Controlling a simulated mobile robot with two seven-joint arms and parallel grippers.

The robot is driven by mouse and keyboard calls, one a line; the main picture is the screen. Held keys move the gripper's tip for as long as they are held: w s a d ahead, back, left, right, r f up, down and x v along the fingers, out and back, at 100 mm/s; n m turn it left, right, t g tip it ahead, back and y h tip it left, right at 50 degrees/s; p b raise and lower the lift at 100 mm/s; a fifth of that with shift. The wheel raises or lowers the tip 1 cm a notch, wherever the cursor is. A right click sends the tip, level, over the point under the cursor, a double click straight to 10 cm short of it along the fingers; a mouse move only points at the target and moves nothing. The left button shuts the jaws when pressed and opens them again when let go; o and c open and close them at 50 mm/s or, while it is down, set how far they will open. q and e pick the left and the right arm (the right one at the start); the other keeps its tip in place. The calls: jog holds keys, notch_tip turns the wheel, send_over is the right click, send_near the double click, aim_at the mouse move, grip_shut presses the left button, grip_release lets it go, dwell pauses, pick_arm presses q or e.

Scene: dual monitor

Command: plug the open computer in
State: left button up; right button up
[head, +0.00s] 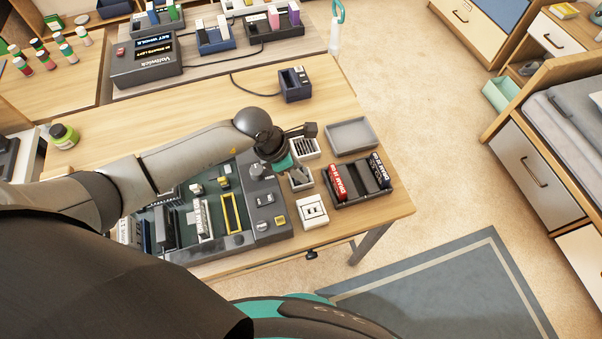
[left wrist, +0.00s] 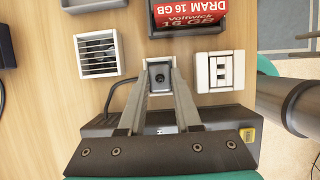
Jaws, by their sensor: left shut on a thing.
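The open computer (head: 237,212) lies at the front of the wooden table, its boards exposed. Its grey end section (left wrist: 225,148) shows under my fingers in the left wrist view. My left gripper (head: 296,172) is just right of this end. Its fingers (left wrist: 160,72) are shut on a small dark grey plug (left wrist: 159,80). A dark cable (left wrist: 121,92) curves beside the fingers. A small whitish holder (head: 301,184) surrounds or sits just below the plug; contact is unclear. A white socket block (head: 312,212) with dark slots stands beside it, also in the left wrist view (left wrist: 220,72). My right gripper is not in view.
A vented white block (head: 305,149) stands behind the holder. A rack of memory modules (head: 357,182) is close on the right, with an empty grey tray (head: 351,136) behind it. A dark box (head: 295,84) stands farther back. Bare tabletop lies behind my arm.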

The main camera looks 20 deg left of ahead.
pick_arm(q)
grip_shut()
